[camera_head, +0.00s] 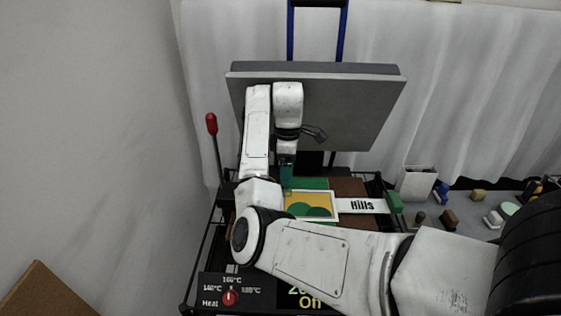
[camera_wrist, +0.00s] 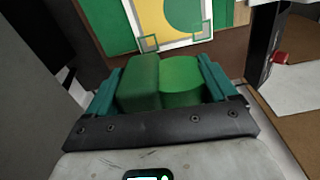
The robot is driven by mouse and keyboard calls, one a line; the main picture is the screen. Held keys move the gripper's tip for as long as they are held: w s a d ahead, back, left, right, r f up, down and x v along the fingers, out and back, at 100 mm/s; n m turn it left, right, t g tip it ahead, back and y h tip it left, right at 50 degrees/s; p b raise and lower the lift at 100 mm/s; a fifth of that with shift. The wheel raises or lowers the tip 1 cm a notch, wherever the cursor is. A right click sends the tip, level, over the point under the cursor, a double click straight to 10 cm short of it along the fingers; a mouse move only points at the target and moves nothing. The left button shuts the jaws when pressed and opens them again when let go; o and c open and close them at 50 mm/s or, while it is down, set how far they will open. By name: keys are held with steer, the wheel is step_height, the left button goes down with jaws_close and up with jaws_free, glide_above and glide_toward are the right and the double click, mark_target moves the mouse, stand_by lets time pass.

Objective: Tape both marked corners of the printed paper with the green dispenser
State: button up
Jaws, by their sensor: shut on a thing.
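My gripper (camera_wrist: 160,68) is shut on the green dispenser (camera_wrist: 139,82), a green block beside a round green roll, held between its teal fingers. In the head view my gripper (camera_head: 287,176) points down over the back left part of the printed paper (camera_head: 322,211); the dispenser is hard to make out there. The paper has a white border around a yellow and green picture and also shows in the wrist view (camera_wrist: 165,44). Two small square outlines mark its near corners there, the left corner (camera_wrist: 149,43) and the right corner (camera_wrist: 205,31), just beyond the dispenser. I cannot tell whether the dispenser touches the paper.
The paper lies on a green and brown surface in an open heat press, its grey plate (camera_head: 350,115) raised behind. A white "Hills" strip (camera_head: 362,206) and a green block (camera_head: 395,202) lie to the right. A table (camera_head: 462,222) with several small objects and a white box (camera_head: 417,183) stands further right.

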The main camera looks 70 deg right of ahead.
steer(key=shift+w, duration=0.15)
steer(key=shift+d+f, duration=0.1)
steer(key=shift+f, duration=0.3)
steer(key=shift+f+b, duration=0.75)
steer(key=shift+f, duration=1.85)
steer(key=shift+f, duration=0.5)
steer(key=shift+r+p, duration=0.9)
steer(key=shift+r, duration=2.65)
